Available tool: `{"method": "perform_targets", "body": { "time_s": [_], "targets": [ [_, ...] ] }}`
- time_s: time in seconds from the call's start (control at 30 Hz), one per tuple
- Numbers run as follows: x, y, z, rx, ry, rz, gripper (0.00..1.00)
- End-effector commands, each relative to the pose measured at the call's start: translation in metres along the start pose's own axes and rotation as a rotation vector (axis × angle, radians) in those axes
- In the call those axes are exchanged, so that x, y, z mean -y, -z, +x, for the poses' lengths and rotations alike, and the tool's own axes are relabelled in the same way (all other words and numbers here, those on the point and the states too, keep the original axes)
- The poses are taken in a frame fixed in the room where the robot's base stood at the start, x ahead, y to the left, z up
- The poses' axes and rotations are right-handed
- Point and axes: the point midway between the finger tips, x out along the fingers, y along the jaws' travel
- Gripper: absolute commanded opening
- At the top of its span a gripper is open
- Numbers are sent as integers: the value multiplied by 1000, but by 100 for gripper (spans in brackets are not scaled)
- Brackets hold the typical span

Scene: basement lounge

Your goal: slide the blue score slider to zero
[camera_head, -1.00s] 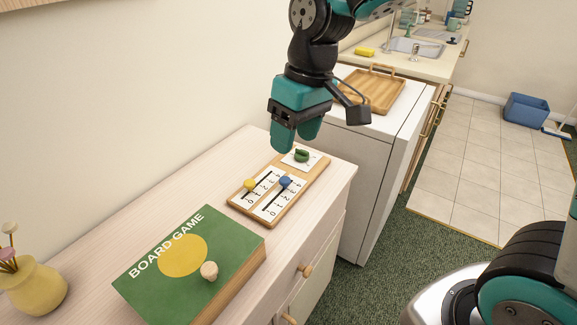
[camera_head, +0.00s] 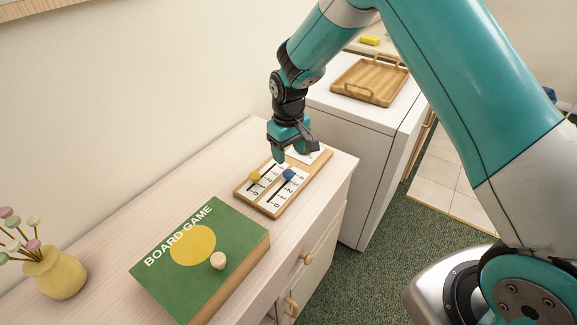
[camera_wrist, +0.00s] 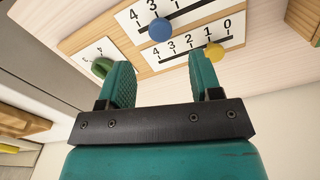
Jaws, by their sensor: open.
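The wooden scoreboard (camera_head: 318,174) lies on the cabinet top with two numbered white tracks. The blue slider (camera_head: 289,174) sits toward the high-number end of its track, around the 3; it shows in the wrist view (camera_wrist: 160,29) too. The yellow slider (camera_head: 254,176) is on the parallel track, near the 1 in the wrist view (camera_wrist: 214,52). My gripper (camera_head: 287,157) is over the far end of the board, pointing down. In the wrist view its two fingers (camera_wrist: 160,78) are apart and empty, with the blue slider beyond the gap between them.
A green knob (camera_wrist: 102,67) is on the board's far end, largely hidden by my gripper in the head view. A green board game box (camera_head: 165,262) and a yellow vase (camera_head: 55,273) stand nearer. A wooden tray (camera_head: 365,80) rests on the white appliance behind.

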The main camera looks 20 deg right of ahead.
Motion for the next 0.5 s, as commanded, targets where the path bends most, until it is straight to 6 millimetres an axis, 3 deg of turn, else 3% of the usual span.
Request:
{"method": "perform_targets", "body": {
  "time_s": [0.2,0.5],
  "targets": [
    [0,-1,43,3,1,0,58],
    [0,0,68,-1,0,0,58]
  ]
}}
